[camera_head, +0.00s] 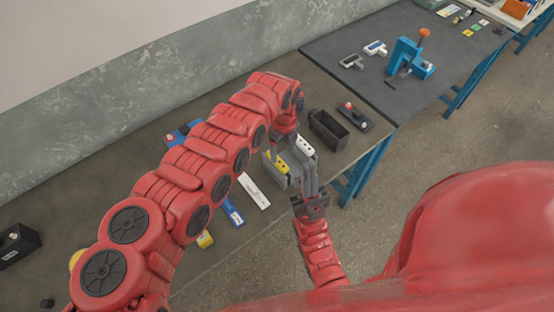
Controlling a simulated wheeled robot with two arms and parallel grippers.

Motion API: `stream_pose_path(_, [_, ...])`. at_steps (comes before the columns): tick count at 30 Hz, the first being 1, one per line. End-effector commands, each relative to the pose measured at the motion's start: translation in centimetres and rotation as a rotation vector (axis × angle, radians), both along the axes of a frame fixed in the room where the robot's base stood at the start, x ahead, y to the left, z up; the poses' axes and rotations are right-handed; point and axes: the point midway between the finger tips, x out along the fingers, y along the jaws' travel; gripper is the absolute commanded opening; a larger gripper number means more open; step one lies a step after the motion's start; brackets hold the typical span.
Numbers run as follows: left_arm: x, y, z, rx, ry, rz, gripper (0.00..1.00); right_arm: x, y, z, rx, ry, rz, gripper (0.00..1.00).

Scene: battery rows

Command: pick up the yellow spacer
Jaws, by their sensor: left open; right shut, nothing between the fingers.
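A yellow piece (277,162) shows at the left end of a group of upright grey blocks near the table's front edge. It looks like the yellow spacer, but it is small and partly covered. A white-topped grey block (306,146) stands beside it on the right. My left arm reaches over from the left and bends down, with its open gripper (283,146) close above the yellow piece; its fingertips are mostly hidden. My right gripper (309,190) comes up from below, shut and empty, close against the near side of the grey blocks. I cannot tell whether it touches them.
A black open bin (328,130) and a dark tray (353,117) stand to the right. A white strip (254,191) and a blue piece (233,213) lie left of the blocks. A blue press (405,57) stands on the far table. My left arm hides much of the near table.

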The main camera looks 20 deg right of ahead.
Motion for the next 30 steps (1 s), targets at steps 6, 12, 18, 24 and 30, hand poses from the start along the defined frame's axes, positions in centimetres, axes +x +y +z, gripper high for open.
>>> stream_pose_path(6, [0.0, 0.2, -0.9, 0.001, 0.001, -0.001, 0.72, 0.0, 0.0, 0.9, 0.0, 0.0, 0.0, 0.0])
stream_pose_path(12, [0.3, 1.0, -3.4, 0.003, 0.002, 0.001, 0.72, 0.0, 0.0, 1.9, 0.0, 0.0, 0.0, 0.0])
stream_pose_path(18, [0.5, 1.0, -5.4, 0.002, -0.002, 0.0, 0.72, 0.0, 0.0, 0.8, 0.0, 0.0, 0.0, 0.0])
stream_pose_path(24, [0.5, 1.0, -5.6, 0.001, -0.002, 0.001, 0.72, 0.0, 0.0, 0.7, 0.0, 0.0, 0.0, 0.0])
stream_pose_path(30, [0.5, 1.0, -5.6, 0.0, -0.001, 0.001, 0.6, 0.0, 0.0, 0.8, 0.0, 0.0, 0.0, 0.0])
